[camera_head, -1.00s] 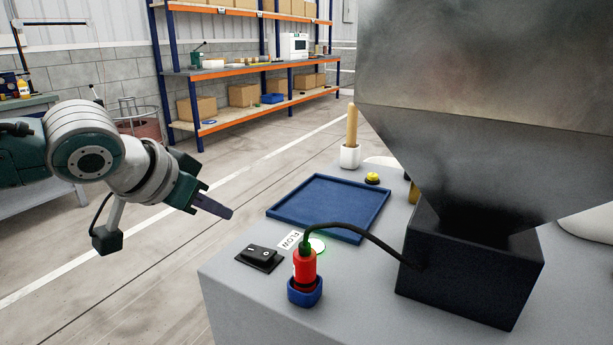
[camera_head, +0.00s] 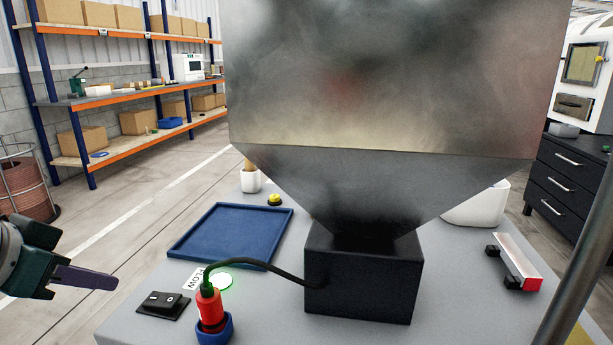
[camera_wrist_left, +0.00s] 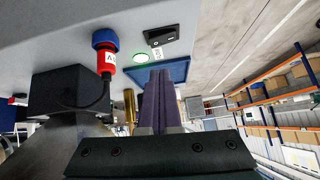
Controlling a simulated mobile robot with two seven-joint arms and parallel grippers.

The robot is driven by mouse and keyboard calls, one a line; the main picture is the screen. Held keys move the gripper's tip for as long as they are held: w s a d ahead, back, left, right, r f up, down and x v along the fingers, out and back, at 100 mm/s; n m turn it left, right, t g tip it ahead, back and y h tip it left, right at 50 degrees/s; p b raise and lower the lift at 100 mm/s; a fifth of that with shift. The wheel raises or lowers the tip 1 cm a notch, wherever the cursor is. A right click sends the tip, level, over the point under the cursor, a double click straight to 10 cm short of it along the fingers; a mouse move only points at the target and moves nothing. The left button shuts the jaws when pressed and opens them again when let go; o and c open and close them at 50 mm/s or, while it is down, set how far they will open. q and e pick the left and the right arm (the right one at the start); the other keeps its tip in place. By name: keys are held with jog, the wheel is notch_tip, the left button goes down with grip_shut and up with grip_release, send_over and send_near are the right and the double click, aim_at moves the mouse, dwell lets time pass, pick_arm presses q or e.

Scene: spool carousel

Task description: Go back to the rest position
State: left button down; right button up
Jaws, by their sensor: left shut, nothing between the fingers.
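My left gripper (camera_head: 84,277) is at the left edge of the head view, left of the grey table (camera_head: 270,325), clear of it and empty. Its fingers are shut together, and they show at the centre of the left wrist view (camera_wrist_left: 158,100). A red plug (camera_head: 209,305) with a black cable stands in a blue socket (camera_head: 214,330) at the table's front; it also shows in the left wrist view (camera_wrist_left: 108,62). My right gripper is not in view.
A large metal hopper (camera_head: 390,80) stands over a black box (camera_head: 362,285) mid-table. A red-and-white bar (camera_head: 516,262) lies right. Floor left of the table is open.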

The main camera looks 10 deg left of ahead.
pick_arm(q)
jog(key=s+d+r+m+g+h+p, duration=0.15)
jog(key=s+d+p, duration=0.25)
jog(key=s+d, duration=0.45)
jog(key=s+d+r+n+g+y+p, duration=0.1)
jog(key=s+r+g+p, duration=0.2)
jog(key=s, duration=0.4)
jog(key=s+d+r+n+g+y+p, duration=0.1)
jog(key=s+r+p, duration=0.3)
jog(key=s, duration=0.3)
notch_tip(320, 180, up, 37)
jog(key=p, duration=3.7)
jog(key=shift+a+t, duration=0.15)
jog(key=shift+t, duration=0.2)
jog(key=shift+m, duration=0.25)
